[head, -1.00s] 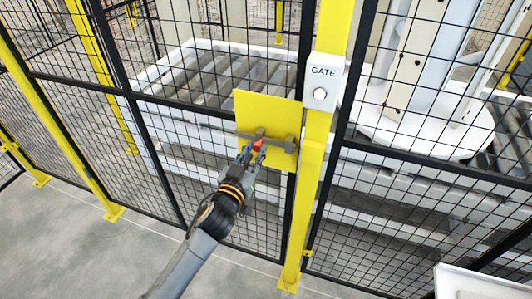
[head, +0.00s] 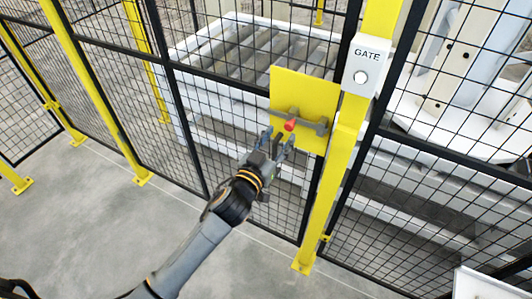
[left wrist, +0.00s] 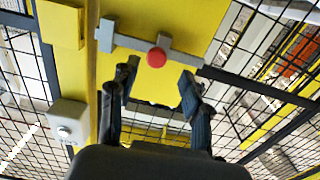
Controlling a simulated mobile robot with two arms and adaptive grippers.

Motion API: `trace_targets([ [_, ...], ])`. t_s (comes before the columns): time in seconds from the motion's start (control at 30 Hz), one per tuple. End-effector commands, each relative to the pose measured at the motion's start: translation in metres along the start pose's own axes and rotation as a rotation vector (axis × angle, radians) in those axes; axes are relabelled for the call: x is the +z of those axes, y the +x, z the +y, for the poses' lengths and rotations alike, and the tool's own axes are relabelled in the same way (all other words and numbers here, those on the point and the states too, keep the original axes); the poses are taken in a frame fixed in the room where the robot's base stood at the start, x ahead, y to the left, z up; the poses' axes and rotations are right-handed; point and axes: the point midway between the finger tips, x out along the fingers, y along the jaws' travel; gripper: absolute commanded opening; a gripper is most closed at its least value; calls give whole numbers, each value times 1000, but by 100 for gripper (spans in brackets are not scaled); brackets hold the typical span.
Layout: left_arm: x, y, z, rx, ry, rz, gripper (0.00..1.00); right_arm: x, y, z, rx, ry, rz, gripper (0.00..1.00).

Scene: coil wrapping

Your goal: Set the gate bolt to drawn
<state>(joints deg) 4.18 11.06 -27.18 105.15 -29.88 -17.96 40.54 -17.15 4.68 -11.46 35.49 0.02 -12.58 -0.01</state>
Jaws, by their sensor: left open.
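The gate bolt (head: 308,122) is a grey bar with a red knob (head: 290,124), mounted on a yellow plate (head: 300,88) beside the yellow gate post. In the left wrist view the bar (left wrist: 128,43) runs across the plate, and its red knob (left wrist: 157,57) faces the camera. The bar's end toward the post lies at a grey bracket; I cannot tell how far it reaches in. My left gripper (head: 279,140) is open and empty, just below and in front of the knob. In the left wrist view its fingers (left wrist: 158,78) stand apart, with the knob beyond the gap between them. My right gripper is out of view.
A white box marked GATE (head: 367,66) with a round button is on the yellow post (head: 345,150). Black mesh fence panels stand on both sides. A white-framed roller conveyor (head: 250,50) is behind the mesh. The grey floor (head: 110,235) in front is clear.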

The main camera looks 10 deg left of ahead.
Motion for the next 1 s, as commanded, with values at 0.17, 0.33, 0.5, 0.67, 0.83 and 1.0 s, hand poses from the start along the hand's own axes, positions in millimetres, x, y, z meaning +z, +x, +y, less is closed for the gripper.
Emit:
trace_targets([
  [0.17, 2, -40, -1, 0, -2, -3, 48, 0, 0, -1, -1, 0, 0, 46],
  [0.33, 2, -67, -1, -1, -1, -3, 48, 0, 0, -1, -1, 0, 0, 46],
  [0.5, 0, -82, -2, -2, -1, -1, 48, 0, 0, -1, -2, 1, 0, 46],
  [0.67, 0, -85, -2, -2, 0, 0, 48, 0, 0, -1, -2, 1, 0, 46],
  [0.83, 0, -85, -2, -1, 0, 0, 48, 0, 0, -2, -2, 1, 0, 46],
  [1.0, 0, -84, -2, -1, 0, 0, 48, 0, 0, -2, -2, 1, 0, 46],
])
